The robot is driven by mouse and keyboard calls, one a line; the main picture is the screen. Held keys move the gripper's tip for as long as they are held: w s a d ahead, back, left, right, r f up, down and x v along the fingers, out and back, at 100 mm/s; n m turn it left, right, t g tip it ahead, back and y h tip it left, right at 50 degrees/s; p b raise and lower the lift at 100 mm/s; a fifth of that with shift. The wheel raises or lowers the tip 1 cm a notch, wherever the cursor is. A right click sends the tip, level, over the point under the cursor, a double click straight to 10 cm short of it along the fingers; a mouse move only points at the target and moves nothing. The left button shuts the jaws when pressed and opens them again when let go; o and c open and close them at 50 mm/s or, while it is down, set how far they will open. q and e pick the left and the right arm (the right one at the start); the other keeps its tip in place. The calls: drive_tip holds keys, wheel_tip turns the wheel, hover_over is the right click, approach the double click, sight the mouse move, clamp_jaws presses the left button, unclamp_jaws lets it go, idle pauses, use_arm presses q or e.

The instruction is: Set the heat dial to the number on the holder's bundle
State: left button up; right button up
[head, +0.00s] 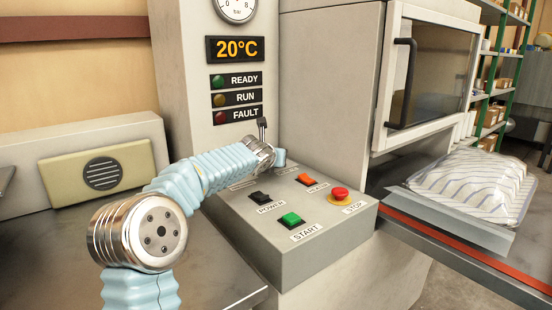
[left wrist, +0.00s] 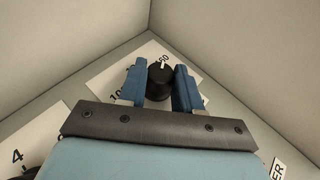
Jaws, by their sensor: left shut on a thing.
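In the left wrist view a black knob (left wrist: 159,84) stands on a white scale plate (left wrist: 104,85) in a corner of the grey panel. A pale mark on its top points towards a number at the plate's far edge, too small to read surely. The two blue fingers of my left gripper (left wrist: 160,88) are shut on the knob from both sides. In the head view this gripper (head: 278,158) is at the back of the control box, and the knob is hidden there. My right gripper is not in view. No bundle number is visible.
A display (head: 235,49) reads 20°C. The control box (head: 320,245) carries a black power switch (head: 259,198), a green start button (head: 291,219), an orange button (head: 306,180) and a red stop button (head: 340,193).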

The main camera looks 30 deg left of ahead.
use_arm(q)
drive_tip(key=shift+f, duration=0.15)
drive_tip(key=o, duration=1)
drive_tip(key=shift+o, duration=0.2)
drive_tip(key=v, duration=1.4)
drive_tip(key=shift+w+a, duration=0.1)
drive_tip(key=shift+a, duration=0.05)
